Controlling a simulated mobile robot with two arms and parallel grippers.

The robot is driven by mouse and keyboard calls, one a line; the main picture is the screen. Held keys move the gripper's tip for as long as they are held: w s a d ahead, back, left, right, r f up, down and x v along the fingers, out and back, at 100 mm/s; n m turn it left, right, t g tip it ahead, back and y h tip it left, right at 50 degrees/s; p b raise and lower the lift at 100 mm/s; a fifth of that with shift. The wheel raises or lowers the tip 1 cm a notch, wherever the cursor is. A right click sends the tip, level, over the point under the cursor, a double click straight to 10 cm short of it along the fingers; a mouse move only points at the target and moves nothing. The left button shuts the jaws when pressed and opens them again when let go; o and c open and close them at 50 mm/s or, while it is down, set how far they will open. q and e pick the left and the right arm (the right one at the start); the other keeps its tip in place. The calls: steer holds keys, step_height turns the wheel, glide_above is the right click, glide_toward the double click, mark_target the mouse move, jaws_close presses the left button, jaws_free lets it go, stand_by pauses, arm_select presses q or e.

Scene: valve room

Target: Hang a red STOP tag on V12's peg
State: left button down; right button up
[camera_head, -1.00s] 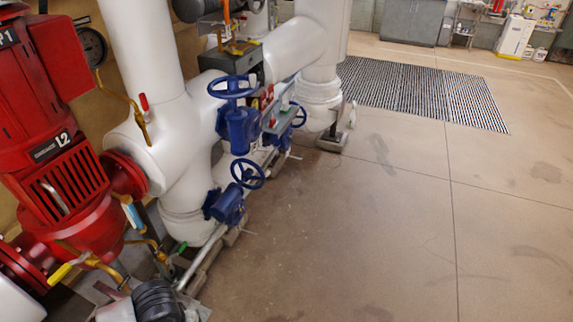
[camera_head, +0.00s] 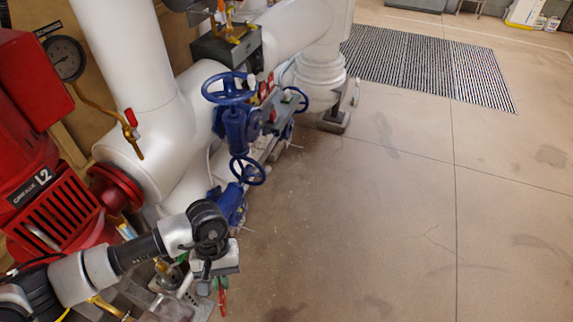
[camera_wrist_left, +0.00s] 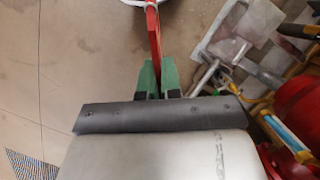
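My left gripper (camera_head: 221,283) hangs low at the bottom of the head view, pointing down beside the lower blue valve. In the left wrist view its green fingers (camera_wrist_left: 158,78) are closed on a thin red tag (camera_wrist_left: 153,35) seen edge-on; no writing is readable. The tag's red edge (camera_head: 222,302) also shows below the fingers in the head view. An upper blue valve with a handwheel (camera_head: 230,92) and a lower blue handwheel valve (camera_head: 247,170) stand on the white pipes. I cannot read which is V12 or make out its peg. My right gripper is out of view.
A grey bracket with small red items (camera_head: 268,88) sits behind the upper valve. A red pump marked L2 (camera_head: 55,205) and a pressure gauge (camera_head: 66,58) are at left. The floor (camera_head: 390,220) to the right is open, with a striped mat (camera_head: 430,65) farther back.

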arm_select(q)
steer(key=w+d+r+n+t+h, duration=0.3)
steer(key=w+d+n+h, duration=0.3)
steer(key=n, duration=0.3)
steer(key=w+d+r+n+t+h, duration=0.3)
steer(key=w+d+n+h, duration=0.15)
steer(key=w+n, duration=0.4)
steer(key=w+a+r+n+t+y, duration=0.2)
steer(key=w+a+n+t, duration=0.2)
steer(key=w+n+t, duration=0.2)
steer(key=w+a+r+n+t+y, duration=0.2)
steer(key=w+a+n+t+y, duration=0.1)
steer(key=w+n+t, duration=0.3)
steer(key=w+t, duration=0.2)
steer(key=shift+a+t, duration=0.4)
steer(key=shift+r, duration=0.1)
